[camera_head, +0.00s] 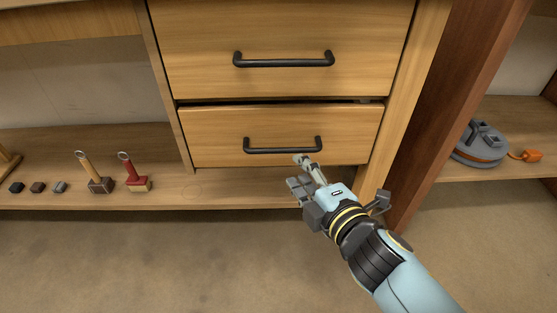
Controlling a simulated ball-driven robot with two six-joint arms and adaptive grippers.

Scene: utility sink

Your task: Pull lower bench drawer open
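The lower bench drawer (215,136) has a light wood front with a black bar handle (282,146). A dark gap shows along its top edge, beneath the upper drawer (285,25). My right gripper (299,173) comes in from the lower right, just below the right half of the lower handle. Its fingers are apart with nothing between them. One fingertip is close under the handle's right end; I cannot tell whether it touches. My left gripper is not in view.
The upper drawer has its own black handle (284,60). On the low shelf (225,187) at left stand a red-handled tool (133,172), a wood-handled tool (94,175) and several small blocks. A grey device (480,145) sits at right. The floor (150,260) in front is clear.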

